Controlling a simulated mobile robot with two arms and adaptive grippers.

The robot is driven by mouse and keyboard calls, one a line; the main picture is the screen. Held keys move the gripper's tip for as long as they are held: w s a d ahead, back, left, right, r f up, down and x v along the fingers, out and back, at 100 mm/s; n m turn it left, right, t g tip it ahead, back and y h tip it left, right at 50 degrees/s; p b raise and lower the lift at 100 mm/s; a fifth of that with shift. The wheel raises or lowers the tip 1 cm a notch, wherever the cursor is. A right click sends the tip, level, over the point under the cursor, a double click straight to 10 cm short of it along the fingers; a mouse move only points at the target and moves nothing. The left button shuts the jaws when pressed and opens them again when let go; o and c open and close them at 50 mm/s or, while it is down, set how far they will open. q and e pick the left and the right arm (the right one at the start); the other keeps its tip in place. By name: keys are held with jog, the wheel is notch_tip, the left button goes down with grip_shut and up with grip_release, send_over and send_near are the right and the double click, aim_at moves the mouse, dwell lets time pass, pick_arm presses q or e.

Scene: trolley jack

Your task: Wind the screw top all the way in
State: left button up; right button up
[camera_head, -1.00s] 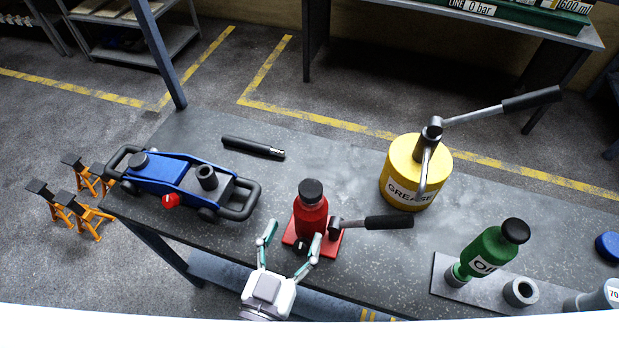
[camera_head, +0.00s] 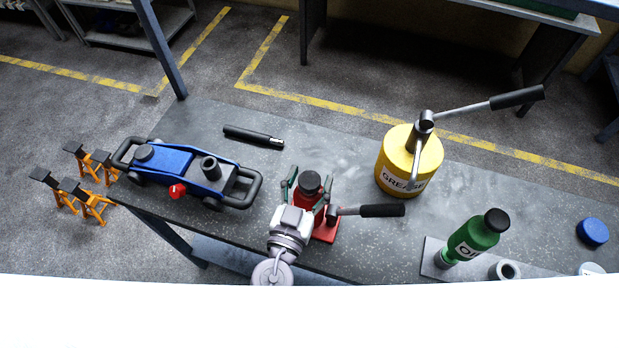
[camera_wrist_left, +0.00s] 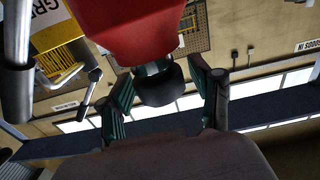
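A red bottle jack (camera_head: 325,228) stands upright near the front edge of the bench, topped by a dark round screw top (camera_head: 311,183). Its black-gripped handle (camera_head: 381,210) points right. My left gripper (camera_head: 310,177) is over the jack, one finger on each side of the screw top. In the left wrist view, turned upside down, the screw top (camera_wrist_left: 160,85) sits between the green-padded fingers under the red body (camera_wrist_left: 138,32). Gaps show beside it, so the gripper looks open. The front of the jack is partly hidden by my gripper. My right gripper is not in view.
A blue trolley jack (camera_head: 178,165) and a black bar (camera_head: 253,136) lie to the left and behind. A yellow grease pot (camera_head: 393,160) with a lever stands behind right. A green oil bottle (camera_head: 477,238) and a blue cap (camera_head: 593,231) are further right.

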pick_arm(q)
jog(key=c, duration=0.9)
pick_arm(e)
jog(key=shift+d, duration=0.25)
